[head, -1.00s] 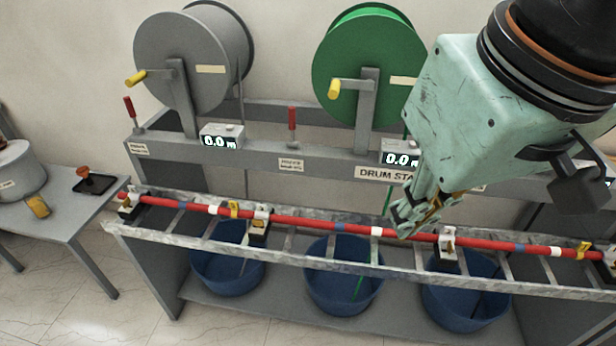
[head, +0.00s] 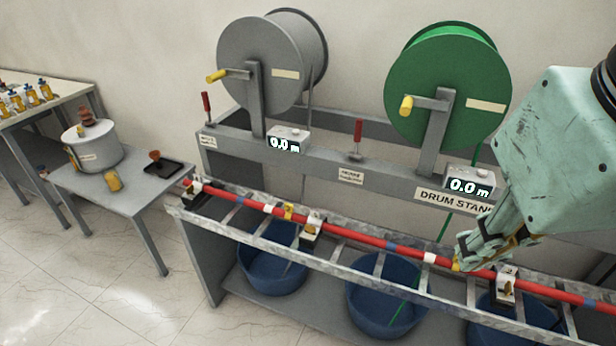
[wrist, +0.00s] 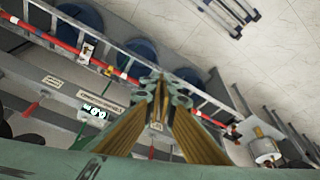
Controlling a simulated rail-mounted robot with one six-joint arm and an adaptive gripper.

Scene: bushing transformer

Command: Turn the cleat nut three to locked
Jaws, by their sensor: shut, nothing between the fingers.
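A red cable (head: 355,238) runs along a grey ladder tray and passes through several small cleats with brassy nuts. One cleat (head: 310,229) sits left of centre, another (head: 196,186) at the far left end. A third from the left (head: 505,287) is just right of my gripper (head: 462,259). No cleat numbers are readable, and I cannot tell the nuts' positions. My gripper is shut and empty, its tips close to the cable, beside this cleat; contact is unclear. In the wrist view my gripper (wrist: 158,88) has its fingers together, hiding part of the tray. A cleat (wrist: 87,51) shows there too.
Behind stand a grey drum (head: 265,62) and a green drum (head: 445,85) with yellow cranks, and red levers (head: 357,137). Blue tubs (head: 272,268) stand under the tray. A side table (head: 140,190) holds a pot (head: 92,147). Floor at lower left is clear.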

